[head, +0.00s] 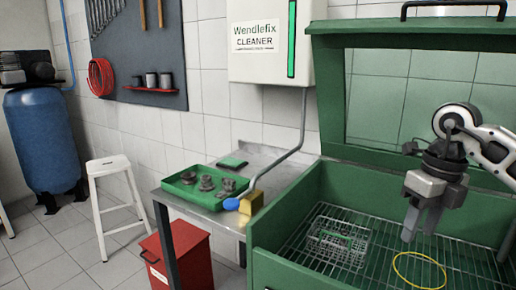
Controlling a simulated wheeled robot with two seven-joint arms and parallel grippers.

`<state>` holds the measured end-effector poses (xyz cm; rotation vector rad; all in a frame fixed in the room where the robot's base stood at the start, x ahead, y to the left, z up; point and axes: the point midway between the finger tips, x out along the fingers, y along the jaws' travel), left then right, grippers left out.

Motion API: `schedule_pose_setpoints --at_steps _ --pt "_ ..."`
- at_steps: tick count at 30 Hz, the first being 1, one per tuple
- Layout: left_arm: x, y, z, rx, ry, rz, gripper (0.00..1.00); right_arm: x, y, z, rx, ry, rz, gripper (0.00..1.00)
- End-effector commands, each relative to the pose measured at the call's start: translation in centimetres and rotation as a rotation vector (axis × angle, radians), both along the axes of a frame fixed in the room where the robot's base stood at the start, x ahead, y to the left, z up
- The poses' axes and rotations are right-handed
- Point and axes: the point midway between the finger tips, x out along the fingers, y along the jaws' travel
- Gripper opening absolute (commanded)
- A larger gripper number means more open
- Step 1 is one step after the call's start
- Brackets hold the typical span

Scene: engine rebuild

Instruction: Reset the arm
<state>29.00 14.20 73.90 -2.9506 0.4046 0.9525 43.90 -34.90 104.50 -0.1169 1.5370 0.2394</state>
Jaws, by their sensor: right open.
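My right gripper (421,232) comes in from the right on a white and dark arm and points down. Its two grey fingers are open with nothing visible between them. It hangs over the inside of the green washing cabinet (285,215), above the wire rack (380,262). A small wire basket (338,243) sits on the rack to the left of the gripper, apart from it. A yellow ring (420,284) lies below the gripper near the front. My left gripper is not in view.
The cabinet's raised lid (328,95) stands behind my arm. To the left, a metal table (205,220) bears a green tray (183,194) with several dark metal parts.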

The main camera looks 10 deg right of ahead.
Motion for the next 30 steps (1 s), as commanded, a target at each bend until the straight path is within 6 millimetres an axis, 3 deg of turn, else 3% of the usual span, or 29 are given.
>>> schedule_pose_setpoints --at_steps 8,13,16,18,21,23,26,29,30 --pt "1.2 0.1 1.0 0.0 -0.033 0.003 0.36 0.2 8.1 -4.2 0.27 0.002 0.137 0.45" --pt "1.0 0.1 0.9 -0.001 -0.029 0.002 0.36 -0.9 15.2 -6.4 0.546 0.015 0.2 0.45" --pt "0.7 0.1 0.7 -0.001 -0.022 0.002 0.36 -2.6 21.3 -7.3 0.828 0.041 0.2 0.45" --pt "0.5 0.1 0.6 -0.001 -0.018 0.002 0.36 -4.0 25.9 -6.9 1.1 0.067 0.135 0.45" --pt "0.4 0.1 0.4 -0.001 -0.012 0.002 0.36 -4.8 29.9 -5.2 1.467 0.107 -0.07 0.45" --pt "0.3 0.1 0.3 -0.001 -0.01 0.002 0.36 -4.5 30.7 -4.5 1.657 0.136 -0.253 0.45" --pt "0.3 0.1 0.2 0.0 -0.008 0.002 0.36 -3.2 30.0 -5.0 1.901 0.188 -0.649 0.45" --pt "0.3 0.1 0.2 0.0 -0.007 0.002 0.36 -2.1 27.4 -8.6 2.02 0.247 -1.137 0.45" --pt "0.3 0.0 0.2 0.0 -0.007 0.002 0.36 -2.1 26.2 -10.9 2.026 0.276 -1.351 0.45"
